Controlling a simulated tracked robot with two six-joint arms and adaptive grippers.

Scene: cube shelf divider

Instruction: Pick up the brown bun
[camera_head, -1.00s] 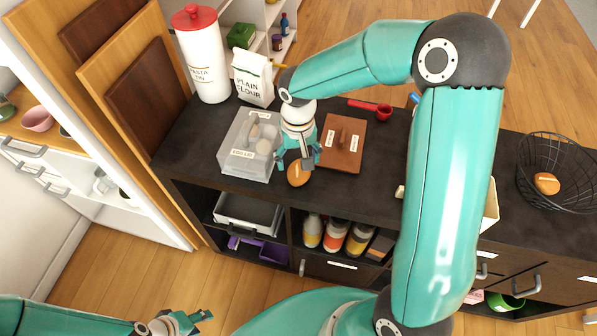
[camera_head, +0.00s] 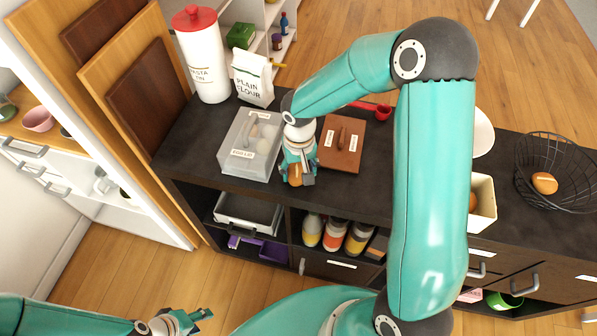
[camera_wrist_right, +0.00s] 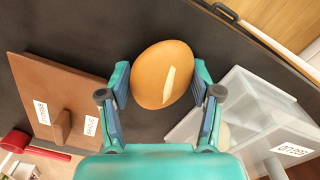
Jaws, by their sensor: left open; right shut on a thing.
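The brown bun (camera_head: 295,176) is at the front edge of the dark counter, between the fingers of my right gripper (camera_head: 298,180). In the right wrist view the bun (camera_wrist_right: 160,68) is round and orange-brown with a pale mark on top. The fingers of my right gripper (camera_wrist_right: 162,88) are on both sides of it, shut on it. The gripper hides part of the bun in the head view. I cannot tell whether the bun is clear of the counter. My left gripper (camera_head: 190,321) is open and empty at the bottom left, away from the counter.
A flour bag (camera_head: 253,85), a wire basket (camera_head: 560,195) with a brown item and a cream box (camera_head: 484,210) are also on the counter (camera_head: 410,170).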

